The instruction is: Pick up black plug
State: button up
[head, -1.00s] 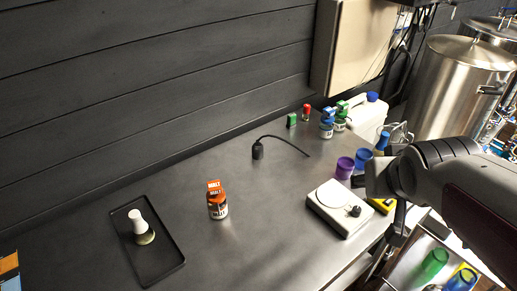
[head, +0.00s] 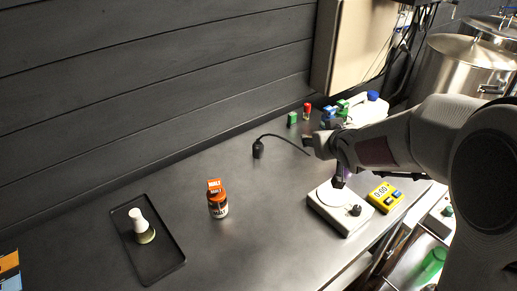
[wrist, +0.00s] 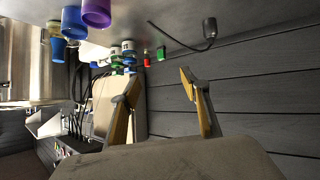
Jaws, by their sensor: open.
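The black plug (head: 258,149) stands on the grey metal table near the back wall, its black cord curving off to the right. It also shows in the wrist view (wrist: 210,27), near the top edge, with its cord trailing left. My gripper (head: 338,184) hangs over the white stirrer-like device in the head view, to the right of the plug and apart from it. Its two fingers (wrist: 160,90) are spread and empty in the wrist view. The plug is not between them.
An orange-labelled jar (head: 218,204) stands mid-table, left of the white device (head: 330,216). A yellow timer (head: 384,195) lies right of it. A black tray (head: 168,262) holds a white-handled brush (head: 139,222). Small green (head: 292,119) and red (head: 307,109) items stand at the back. The centre is clear.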

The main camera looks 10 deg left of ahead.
jog(key=w+a+f+n+y, duration=0.2)
jog(key=w+a+f, duration=0.3)
jog(key=a+f, duration=0.15)
jog(key=y, duration=0.3)
send_near(261, 147)
jog(key=w, duration=0.2)
jog(key=w+a+f, duration=0.1)
jog(key=shift+w+n, duration=0.2)
jog(key=shift+n, duration=0.2)
jog(key=shift+a+f, duration=0.4)
jog(key=shift+a, duration=0.05)
jog(key=shift+x, duration=1.3)
jog(key=shift+w+a, duration=0.1)
jog(key=shift+a, duration=0.05)
jog(key=shift+x, duration=2.4)
jog(key=shift+a+r, duration=0.1)
jog(key=shift+a, duration=0.1)
